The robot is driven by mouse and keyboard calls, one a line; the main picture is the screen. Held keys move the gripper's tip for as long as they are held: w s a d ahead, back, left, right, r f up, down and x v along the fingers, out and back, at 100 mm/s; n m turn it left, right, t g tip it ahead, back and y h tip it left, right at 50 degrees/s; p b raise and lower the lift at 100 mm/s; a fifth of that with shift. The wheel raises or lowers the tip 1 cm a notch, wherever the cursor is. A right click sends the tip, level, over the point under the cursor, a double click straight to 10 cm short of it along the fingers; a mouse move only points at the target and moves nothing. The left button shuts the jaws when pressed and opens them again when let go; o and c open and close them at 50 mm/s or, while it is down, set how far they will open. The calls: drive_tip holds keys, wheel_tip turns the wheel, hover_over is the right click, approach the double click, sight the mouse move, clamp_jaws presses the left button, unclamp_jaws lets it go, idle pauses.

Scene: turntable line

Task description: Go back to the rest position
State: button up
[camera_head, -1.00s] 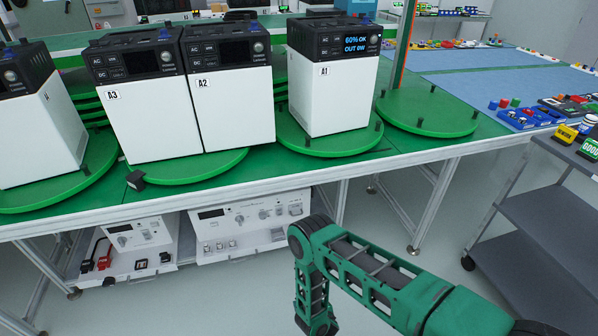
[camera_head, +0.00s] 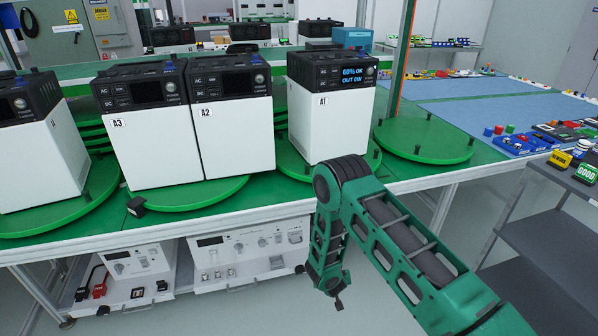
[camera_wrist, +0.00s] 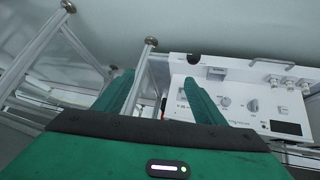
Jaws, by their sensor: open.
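My green arm stands in front of the table in the head view, bent at the elbow, with its lower part hanging down. My gripper (camera_wrist: 160,100) shows in the wrist view with its two green fingers apart and nothing between them. Beyond the fingers are a table leg and a white instrument (camera_wrist: 245,95). In the head view the end of the arm hangs near the table's front edge, and the fingers cannot be made out there.
White units A3 (camera_head: 155,145), A2 (camera_head: 233,135) and A1 (camera_head: 333,123) stand on green turntables. The right turntable (camera_head: 425,140) is empty. A grey cart (camera_head: 545,215) stands at right. White instruments (camera_head: 250,250) sit on a lower shelf. Open floor lies around my arm.

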drive_tip(key=w+d+r+m+g+h, duration=0.1)
drive_tip(key=w+d+r, duration=0.2)
drive_tip(key=d+r, duration=0.6)
drive_tip(key=s+d+r+m+g+h, duration=0.1)
drive_tip(key=s+d+r, duration=0.2)
drive_tip(key=d+r, duration=0.35)
drive_tip(key=s+d+r+m+g, duration=0.1)
drive_tip(key=s+d+r, duration=0.25)
drive_tip(key=r, duration=0.65)
drive_tip(key=s+d+r+m+g+h, duration=0.1)
drive_tip(key=s+d+r, duration=0.1)
drive_tip(key=d+r, duration=0.55)
drive_tip(key=s+d+r+m+g+y, duration=0.1)
drive_tip(key=s+d+r, duration=0.1)
drive_tip(key=s+r, duration=0.55)
drive_tip(key=s+d+r+m+g, duration=0.1)
drive_tip(key=s+r, duration=0.3)
drive_tip(key=s, duration=0.6)
drive_tip(key=s+d+r+m+g+y, duration=0.1)
drive_tip(key=s+d+r, duration=0.1)
drive_tip(key=s+r, duration=0.5)
drive_tip(key=s+a+g+y, duration=0.1)
drive_tip(key=s+a+y, duration=0.1)
drive_tip(key=s, duration=1.2)
drive_tip(key=shift+a+r, duration=0.35)
drive_tip(key=shift+a, duration=0.1)
